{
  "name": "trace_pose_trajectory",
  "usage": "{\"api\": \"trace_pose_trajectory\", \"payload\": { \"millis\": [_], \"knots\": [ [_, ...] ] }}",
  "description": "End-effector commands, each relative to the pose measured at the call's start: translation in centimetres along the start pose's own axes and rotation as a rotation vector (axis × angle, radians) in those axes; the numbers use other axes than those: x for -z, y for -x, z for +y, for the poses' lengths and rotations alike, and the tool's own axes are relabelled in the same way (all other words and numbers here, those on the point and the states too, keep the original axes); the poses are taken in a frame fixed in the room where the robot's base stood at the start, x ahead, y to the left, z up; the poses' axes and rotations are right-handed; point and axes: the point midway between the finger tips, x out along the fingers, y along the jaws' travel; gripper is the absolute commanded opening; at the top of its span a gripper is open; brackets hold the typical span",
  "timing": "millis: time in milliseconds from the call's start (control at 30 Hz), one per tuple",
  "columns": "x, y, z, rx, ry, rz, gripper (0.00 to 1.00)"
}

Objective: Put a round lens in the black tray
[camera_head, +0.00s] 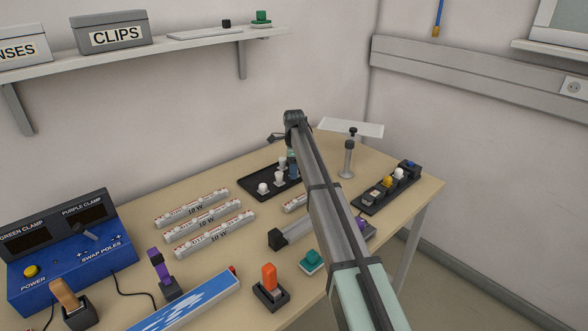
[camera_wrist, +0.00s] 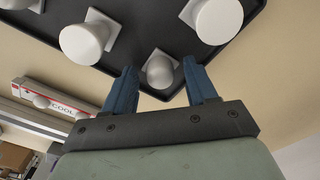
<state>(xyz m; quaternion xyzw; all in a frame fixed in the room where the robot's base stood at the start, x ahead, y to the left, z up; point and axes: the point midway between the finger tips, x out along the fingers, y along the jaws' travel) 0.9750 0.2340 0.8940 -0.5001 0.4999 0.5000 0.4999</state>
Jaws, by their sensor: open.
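The black tray (camera_head: 243,186) lies on the table near the back, left of my arm, with white round-topped pieces on it, including a front one (camera_head: 263,188) and one behind it (camera_head: 279,178). In the wrist view the tray (camera_wrist: 135,60) fills the top and carries several pale round pieces. My gripper (camera_wrist: 160,66) is open over the tray's edge. Its blue fingers stand either side of a small grey-white round lens (camera_wrist: 160,73); I cannot tell whether they touch it. In the head view my arm partly hides the tray's right end.
A dark rack (camera_head: 362,208) at the right holds red, yellow, white and blue-topped pieces. A grey stand (camera_head: 348,160) is behind it. Several white strips (camera_head: 202,215) lie left of the tray. A blue clamp box (camera_head: 70,265) and an orange part (camera_head: 269,278) are in front.

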Motion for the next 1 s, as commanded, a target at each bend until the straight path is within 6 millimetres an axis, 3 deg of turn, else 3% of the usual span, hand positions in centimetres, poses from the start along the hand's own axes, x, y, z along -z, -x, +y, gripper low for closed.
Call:
{"api": "trace_pose_trajectory", "payload": {
  "millis": [267, 733, 1000],
  "knots": [
    [0.0, 0.8, 0.0, 0.001, 0.0, 0.0, 0.57],
    [0.0, 8.9, -0.1, 0.002, 0.0, 0.0, 0.57],
    [0.0, 11.8, 0.0, 0.001, 0.0, 0.0, 0.57]
  ]
}}
